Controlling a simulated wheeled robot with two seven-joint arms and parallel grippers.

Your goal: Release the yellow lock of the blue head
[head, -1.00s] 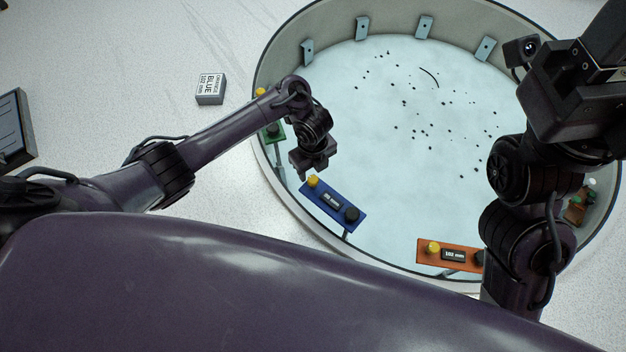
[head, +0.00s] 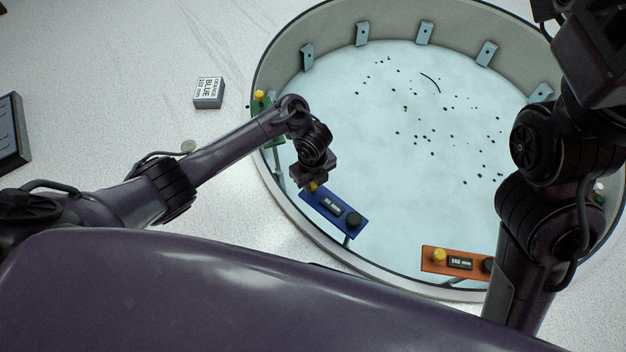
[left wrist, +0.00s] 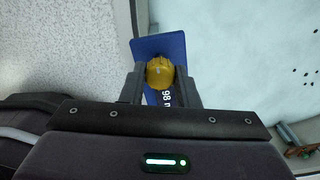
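The blue head (head: 334,213) is a blue bar at the near left rim of the round tank, with a yellow lock (head: 313,187) at its left end, a small display and a black knob (head: 354,219) at its right end. My left gripper (head: 310,180) is just above the yellow lock and partly covers it. In the left wrist view the yellow lock (left wrist: 160,73) sits between the two open fingers (left wrist: 160,85). The fingers flank it closely; whether they touch it I cannot tell. My right arm is at the right; its fingertips are out of view.
An orange head (head: 455,262) with its own yellow knob and a display reading 102 mm is at the near rim. A green head (head: 268,120) is partly behind my left arm. A label block (head: 208,93) lies left of the tank (head: 275,75). Dark specks dot the pale tank floor.

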